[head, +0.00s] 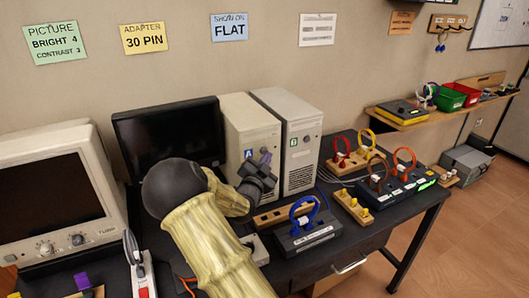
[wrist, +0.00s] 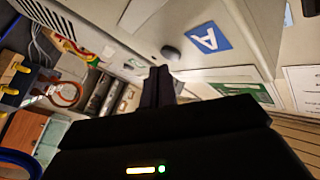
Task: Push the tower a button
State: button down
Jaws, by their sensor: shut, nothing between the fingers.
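Tower A (head: 236,108) is a beige upright computer case with a blue "A" label (head: 249,154). In the wrist view, the label (wrist: 210,39) is beside a dark round button (wrist: 170,53) on the tower's front face. My gripper (head: 265,158) is in front of this face, just right of the label in the head view. In the wrist view, its shut, empty fingers (wrist: 159,72) point at the face, with the tips close to the button. I cannot tell whether they touch it. The fingers hide the button in the head view.
Tower B (head: 301,135), with a green label, stands right of tower A. A black monitor (head: 168,138) and a beige CRT (head: 55,190) stand left. A box with a blue cable loop (head: 307,236) and boxes with orange loops (head: 398,184) occupy the desk at right.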

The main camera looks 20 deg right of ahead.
jog(key=shift+w, duration=0.1)
jog(key=shift+w, duration=0.35)
jog(key=shift+w+b, duration=0.15)
jog(key=shift+b, duration=0.2)
dwell(0.4)
jog(key=shift+s+b, duration=0.35)
jog(key=shift+s, duration=0.25)
jog(key=shift+s, duration=0.1)
jog(key=s+b, duration=0.2)
jog(key=s, duration=0.3)
jog(key=shift+s+d, duration=0.1)
jog(key=shift+s, duration=0.3)
